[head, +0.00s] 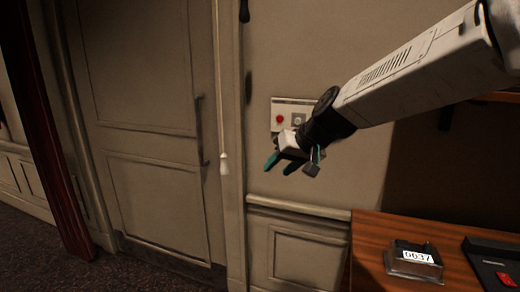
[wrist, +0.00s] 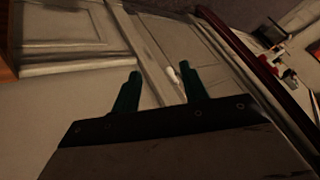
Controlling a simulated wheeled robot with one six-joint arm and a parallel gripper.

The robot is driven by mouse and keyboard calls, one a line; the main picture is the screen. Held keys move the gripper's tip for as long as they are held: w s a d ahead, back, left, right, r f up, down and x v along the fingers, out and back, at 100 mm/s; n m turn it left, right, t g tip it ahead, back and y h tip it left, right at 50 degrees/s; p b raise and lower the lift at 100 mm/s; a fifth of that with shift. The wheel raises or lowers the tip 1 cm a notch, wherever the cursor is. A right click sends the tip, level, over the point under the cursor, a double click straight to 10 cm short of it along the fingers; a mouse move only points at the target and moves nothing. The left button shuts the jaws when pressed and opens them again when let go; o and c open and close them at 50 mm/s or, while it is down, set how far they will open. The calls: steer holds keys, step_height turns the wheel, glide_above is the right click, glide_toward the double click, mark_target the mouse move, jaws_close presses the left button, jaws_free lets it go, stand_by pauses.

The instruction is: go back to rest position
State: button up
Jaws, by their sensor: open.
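My gripper (head: 280,164) is in the middle of the head view, at the end of my white arm, which reaches in from the upper right. Its two teal fingers are apart and nothing is between them. In the wrist view the open fingers (wrist: 158,88) point toward the door and wall. In the head view the gripper is just below a wall panel (head: 278,119) with a red button and a grey one. I cannot tell how far it is from the wall.
A wooden desk (head: 368,240) at the lower right holds a clear box labelled 0037 (head: 414,262) and a dark device (head: 492,264).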

steer(key=s+d+f+m+g+h, duration=0.1)
steer(key=s+d+h, duration=0.1)
steer(key=s+d, duration=0.5)
steer(key=s+d+f+m+g+h, duration=0.1)
steer(key=s+d, duration=0.6)
steer(key=s, duration=0.9)
steer(key=s+d+f+g+h, duration=0.2)
steer(key=s+d, duration=0.5)
steer(key=s, duration=0.4)
steer(key=shift+s+d+f+m+h, duration=0.15)
steer(key=shift+s+m+h, duration=0.15)
steer(key=shift+m+h, duration=0.15)
